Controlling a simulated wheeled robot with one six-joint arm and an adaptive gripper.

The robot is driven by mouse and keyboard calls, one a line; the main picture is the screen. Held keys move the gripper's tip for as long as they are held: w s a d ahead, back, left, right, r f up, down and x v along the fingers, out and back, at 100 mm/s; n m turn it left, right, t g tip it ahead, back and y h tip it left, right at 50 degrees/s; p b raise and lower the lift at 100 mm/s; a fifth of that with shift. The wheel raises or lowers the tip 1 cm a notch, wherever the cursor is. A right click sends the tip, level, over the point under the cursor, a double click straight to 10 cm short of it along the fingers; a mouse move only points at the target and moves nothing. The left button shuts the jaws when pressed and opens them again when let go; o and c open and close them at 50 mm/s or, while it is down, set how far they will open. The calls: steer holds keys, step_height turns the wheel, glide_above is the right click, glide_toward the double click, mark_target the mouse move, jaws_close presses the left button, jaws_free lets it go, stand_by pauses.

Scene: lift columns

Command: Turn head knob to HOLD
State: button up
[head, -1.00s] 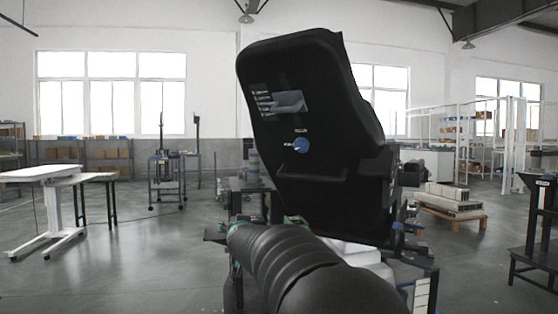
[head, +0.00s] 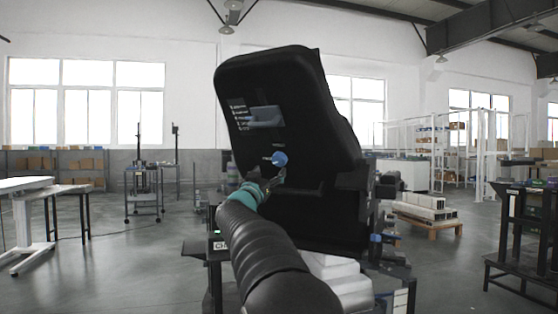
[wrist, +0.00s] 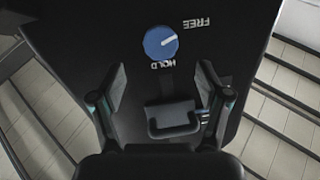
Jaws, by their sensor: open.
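The round blue head knob (wrist: 160,43) sits on the black back of the seat (wrist: 215,20), with a white pointer mark angled toward the word FREE. The word HOLD is printed on the other side, nearer my gripper; both labels appear upside down in the wrist view. In the head view the knob (head: 280,159) shows on the lower part of the tilted black panel. My gripper (wrist: 163,85) is open and empty, its fingers spread wide and short of the knob in the picture. In the head view my gripper (head: 270,182) is just below the knob; contact is not visible.
A black bar handle (wrist: 172,118) on the seat back lies between my fingers in the wrist view. White blocks (head: 335,275) lie under the seat. A dark bench (head: 520,220) stands at right; open floor lies left.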

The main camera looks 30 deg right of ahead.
mark_target(278, 162)
steer(key=p+x, duration=0.2)
steer(key=x, duration=0.6)
steer(key=shift+w+d+r, duration=0.2)
steer(key=shift+w, duration=0.05)
steer(key=c, duration=1.2)
